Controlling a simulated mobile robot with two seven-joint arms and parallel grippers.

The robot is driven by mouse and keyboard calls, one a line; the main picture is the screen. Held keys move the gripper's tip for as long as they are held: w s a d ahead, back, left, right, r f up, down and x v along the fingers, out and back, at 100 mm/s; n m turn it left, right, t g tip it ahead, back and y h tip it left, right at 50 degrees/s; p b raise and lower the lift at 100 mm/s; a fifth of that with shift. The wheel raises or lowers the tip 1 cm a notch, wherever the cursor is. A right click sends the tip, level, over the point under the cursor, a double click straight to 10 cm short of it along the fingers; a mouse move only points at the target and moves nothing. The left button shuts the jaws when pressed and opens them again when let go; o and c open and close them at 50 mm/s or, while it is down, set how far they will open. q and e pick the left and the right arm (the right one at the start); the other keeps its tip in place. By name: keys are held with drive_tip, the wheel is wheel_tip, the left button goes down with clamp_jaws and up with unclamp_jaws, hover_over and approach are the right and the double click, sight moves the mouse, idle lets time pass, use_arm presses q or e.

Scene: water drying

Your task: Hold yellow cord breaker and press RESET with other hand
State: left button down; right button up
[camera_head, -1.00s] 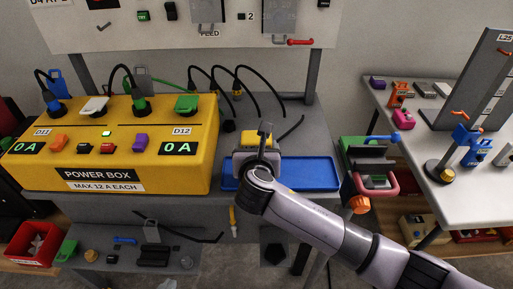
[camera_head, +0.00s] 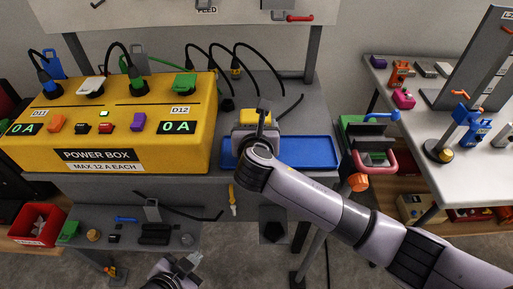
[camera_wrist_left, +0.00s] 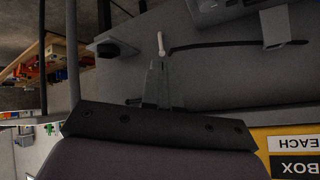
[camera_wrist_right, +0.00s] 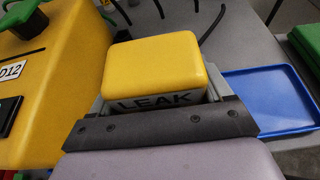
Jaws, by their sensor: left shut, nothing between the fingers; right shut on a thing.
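My left gripper (camera_head: 193,259) is low at the bottom edge of the head view, below the lower shelf, shut and empty. Its fingers (camera_wrist_left: 158,75) show closed together in the left wrist view. I cannot read a RESET marking in any view.
The yellow power box (camera_head: 30,152) stands left of the breaker, both its displays showing 0 A. The blue tray (camera_head: 315,152) lies to the right. The lower shelf (camera_head: 90,213) holds a black cord and small parts. A red bin (camera_head: 38,226) is at far left.

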use_arm(q)
drive_tip(key=w+d+r+m+t+y, duration=0.3)
drive_tip(key=d+r+m+t, duration=0.6)
drive_tip(key=d+r, duration=0.6)
drive_tip(key=shift+m, duration=0.5)
drive_tip(key=shift+w, duration=0.15)
drive_tip(key=w, duration=1.4)
drive_tip(key=shift+f, duration=0.1)
